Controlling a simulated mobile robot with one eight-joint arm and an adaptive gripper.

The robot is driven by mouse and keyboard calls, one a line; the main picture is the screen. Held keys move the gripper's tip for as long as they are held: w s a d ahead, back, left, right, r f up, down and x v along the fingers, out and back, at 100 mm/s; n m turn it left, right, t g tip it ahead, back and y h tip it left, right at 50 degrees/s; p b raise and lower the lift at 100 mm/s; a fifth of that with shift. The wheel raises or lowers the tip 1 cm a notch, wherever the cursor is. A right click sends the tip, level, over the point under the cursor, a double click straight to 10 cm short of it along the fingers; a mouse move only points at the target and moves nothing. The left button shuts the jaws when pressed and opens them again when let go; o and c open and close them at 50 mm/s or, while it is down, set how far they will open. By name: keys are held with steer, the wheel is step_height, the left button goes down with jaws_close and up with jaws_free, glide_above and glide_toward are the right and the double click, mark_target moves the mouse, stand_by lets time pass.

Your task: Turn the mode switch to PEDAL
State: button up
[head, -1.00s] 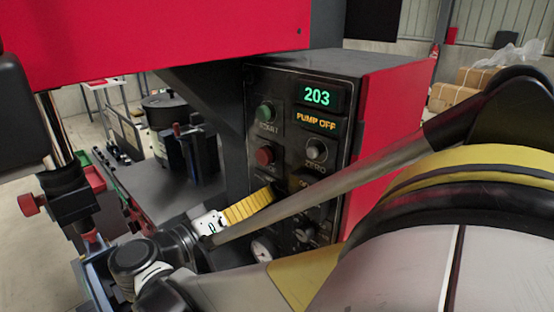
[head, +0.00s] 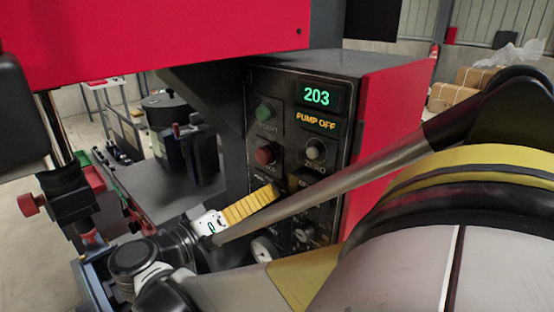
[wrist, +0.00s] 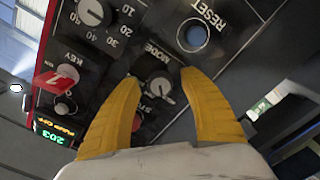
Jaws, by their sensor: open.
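In the wrist view the mode switch (wrist: 160,87), a small round knob under the word MODE, sits on the dark panel between my fingertips. Its pale pointer slants toward the lower right of that view. The position labels around it are too small or hidden to read. My gripper (wrist: 160,76) is open, with one yellow finger on each side of the knob; I cannot tell whether either finger touches it. In the head view my gripper (head: 272,191) points at the panel, and my arm crosses in front of the panel's lower part.
The control box (head: 395,120) has a green display reading 203 (head: 317,96) and a PUMP OFF display (head: 315,122). A dark bowl unit (head: 185,145) stands left of the box.

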steer(key=v, duration=1.2)
